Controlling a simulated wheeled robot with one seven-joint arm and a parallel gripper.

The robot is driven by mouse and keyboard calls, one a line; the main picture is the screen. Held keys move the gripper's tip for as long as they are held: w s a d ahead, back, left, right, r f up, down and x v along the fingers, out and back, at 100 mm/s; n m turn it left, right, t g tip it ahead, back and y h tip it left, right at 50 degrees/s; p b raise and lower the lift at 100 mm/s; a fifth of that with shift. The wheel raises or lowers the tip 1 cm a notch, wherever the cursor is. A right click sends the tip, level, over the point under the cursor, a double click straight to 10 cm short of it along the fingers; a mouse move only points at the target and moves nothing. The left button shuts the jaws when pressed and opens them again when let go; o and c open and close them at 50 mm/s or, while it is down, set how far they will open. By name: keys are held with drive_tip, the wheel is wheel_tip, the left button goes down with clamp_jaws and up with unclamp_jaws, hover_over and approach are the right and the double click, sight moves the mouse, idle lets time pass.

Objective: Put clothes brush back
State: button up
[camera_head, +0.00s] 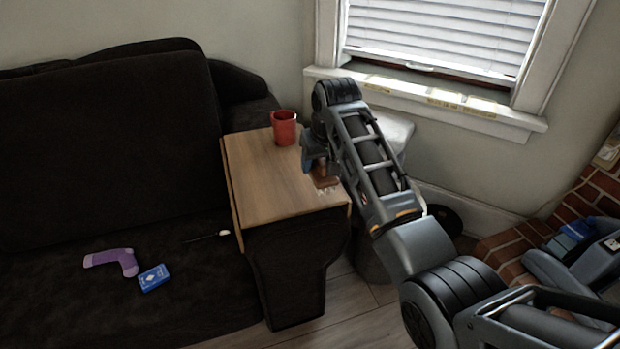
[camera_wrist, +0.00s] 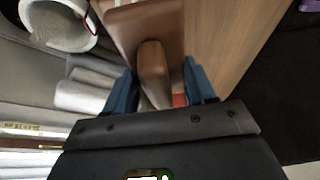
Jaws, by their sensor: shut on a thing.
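The clothes brush (camera_head: 325,179) is brown, with pale bristles on its underside. It is at the front right part of the wooden board (camera_head: 262,185) that lies over the sofa arm. I cannot tell if the bristles touch the board. My gripper (camera_head: 314,165) is above the board, largely hidden by my arm. In the wrist view the blue fingers of my gripper (camera_wrist: 158,88) are shut on the raised grip of the brush (camera_wrist: 145,28), and its flat brown body shows beyond them.
A red mug (camera_head: 284,128) stands on the board's back right. A purple sock (camera_head: 112,261), a blue card box (camera_head: 154,278) and a thin dark stick with a pale tip (camera_head: 208,237) lie on the dark sofa (camera_head: 100,150). The window sill (camera_head: 430,98) and brick hearth (camera_head: 545,228) are right.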

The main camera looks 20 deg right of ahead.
drive_tip(key=w+f, duration=0.1)
drive_tip(key=w, duration=0.2)
drive_tip(key=w+f+b, duration=0.1)
drive_tip(key=shift+w+a+f, duration=0.15)
drive_tip(key=shift+a+f, duration=0.15)
drive_tip(key=shift+a, duration=0.05)
drive_tip(key=shift+f+b, duration=0.4)
drive_tip(key=shift+f, duration=1.55)
drive_tip(key=shift+f, duration=0.1)
drive_tip(key=shift+f, duration=0.1)
drive_tip(key=o, duration=1)
drive_tip(key=p+v, duration=0.2)
drive_tip(key=v, duration=1)
drive_tip(key=shift+p, duration=0.35)
